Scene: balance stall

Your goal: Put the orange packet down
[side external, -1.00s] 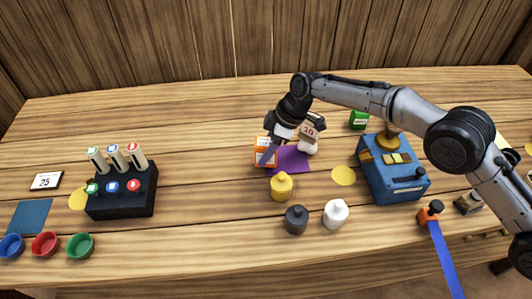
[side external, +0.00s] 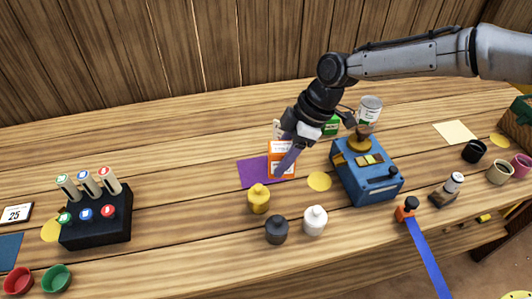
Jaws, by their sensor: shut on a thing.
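The orange packet (side external: 281,162) is upright, with white labels on its face, in the middle of the side external view. My gripper (side external: 285,158) reaches down from the upper right and is shut on it, one finger crossing its front. The packet overlaps the right part of a purple mat (side external: 253,176) in the picture. I cannot tell whether its base touches the mat or hangs just above it.
A yellow weight (side external: 258,200), a dark one (side external: 276,231) and a white one (side external: 315,222) stand in front. A blue scale-like box (side external: 365,177) stands right, beyond a yellow disc (side external: 319,181). A black rack (side external: 97,219) is left; the table between is clear.

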